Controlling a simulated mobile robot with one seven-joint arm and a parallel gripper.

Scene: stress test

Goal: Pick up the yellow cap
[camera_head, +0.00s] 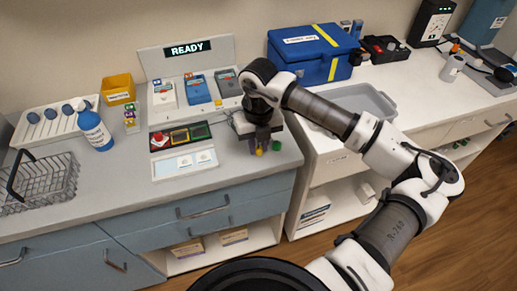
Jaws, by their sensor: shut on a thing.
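The yellow cap (259,152) shows as a small yellow spot at the fingertips of my gripper (261,146). My gripper points down over the right part of the grey counter and is shut on the yellow cap. Most of the cap is hidden by the fingers. I cannot tell whether the cap touches the counter or hangs just above it. A small green object (276,146) is just right of the fingertips.
Devices stand under a READY sign (187,49). A blue bottle (94,127), wire basket (42,183) and blue case (311,54) are around.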

